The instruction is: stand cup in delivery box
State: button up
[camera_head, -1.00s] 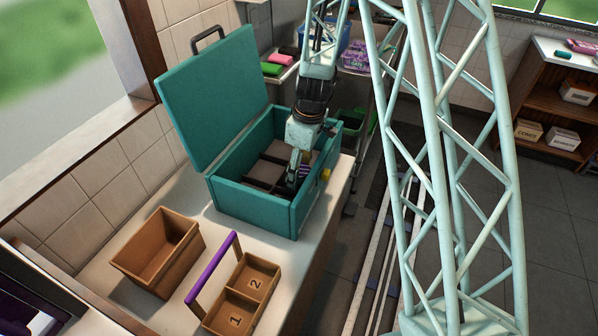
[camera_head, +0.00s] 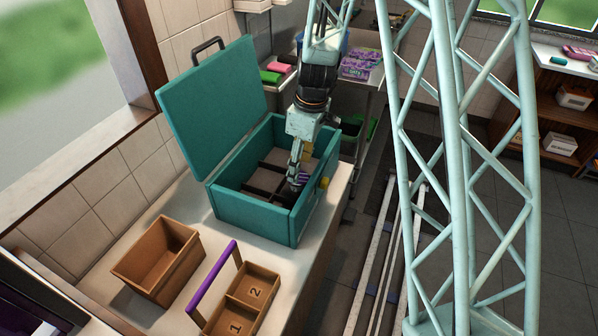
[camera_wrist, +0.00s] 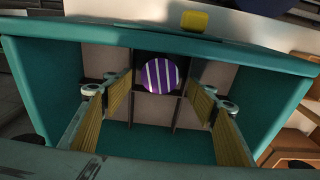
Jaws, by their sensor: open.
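The teal delivery box (camera_head: 252,211) stands on the counter with its lid (camera_head: 212,105) up. Dark dividers split its inside into compartments. The cup (camera_wrist: 160,75) shows in the wrist view as a round top with purple and white stripes, inside a compartment near the wall with the yellow latch (camera_wrist: 180,21). In the head view only a small purple part of the cup (camera_head: 304,178) shows beside my fingers. My gripper (camera_wrist: 160,115) is open inside the box, its ribbed yellow pads apart. The cup lies beyond the gap between them; its lower part is hidden.
A brown open box (camera_head: 158,263) and a wooden two-part carrier (camera_head: 232,300) with a purple handle, marked 1 and 2, stand on the counter in front of the delivery box. The raised lid is at its left. A shelf with packages (camera_head: 357,64) is behind.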

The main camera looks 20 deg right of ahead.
jog(key=shift+s+d+r+p, duration=0.1)
jog(key=shift+d+r+p, duration=0.05)
jog(key=shift+r, duration=1.2)
jog(key=shift+s+d+r+p, duration=0.1)
jog(key=shift+r+p, duration=0.05)
jog(key=shift+r, duration=1.15)
jog(key=shift+r, duration=0.15)
notch_tip(320, 180, up, 12)
jog(key=r+m, duration=0.1)
jog(key=m, duration=0.1)
send_over(302, 180)
jog(key=s+a, duration=0.1)
jog(key=s, duration=0.6)
jog(key=s+r+m+t, duration=0.1)
jog(key=s+r+m, duration=0.2)
jog(key=s+r, duration=0.7)
jog(key=s+r+m+t, duration=0.1)
jog(key=s+r+m, duration=0.1)
jog(key=s, duration=0.9)
jog(key=s+r+m+t+h, duration=0.1)
jog(key=s+r+m, duration=0.2)
jog(key=s, duration=0.9)
jog(key=v, duration=0.2)
jog(key=shift+r, duration=0.35)
jog(key=shift+w+d, duration=0.15)
jog(key=shift+d, duration=0.1)
